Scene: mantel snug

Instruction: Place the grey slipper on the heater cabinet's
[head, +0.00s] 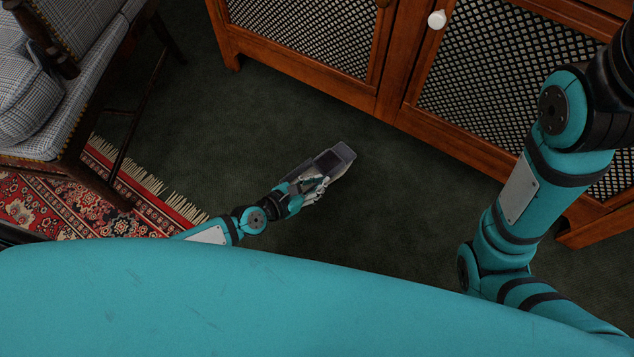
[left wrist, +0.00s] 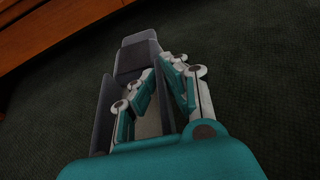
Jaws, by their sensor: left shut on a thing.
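The grey slipper (head: 343,153) is low over the dark green carpet in front of the heater cabinet (head: 392,90); I cannot tell whether it touches the floor. My left gripper (head: 318,181) is shut on it, with its far end sticking out past the fingers. In the left wrist view the slipper (left wrist: 137,43) lies ahead of and beside the fingers of the left gripper (left wrist: 162,78), which hide part of it. The cabinet is wooden with lattice door panels; its top is out of view. My right arm shows at the right, but its gripper is out of frame.
A checked armchair (head: 70,100) stands at the left, by a red patterned rug (head: 75,205) with a fringed edge. A white knob (head: 437,19) sticks out from the cabinet front. The carpet (head: 235,130) between chair and cabinet is clear.

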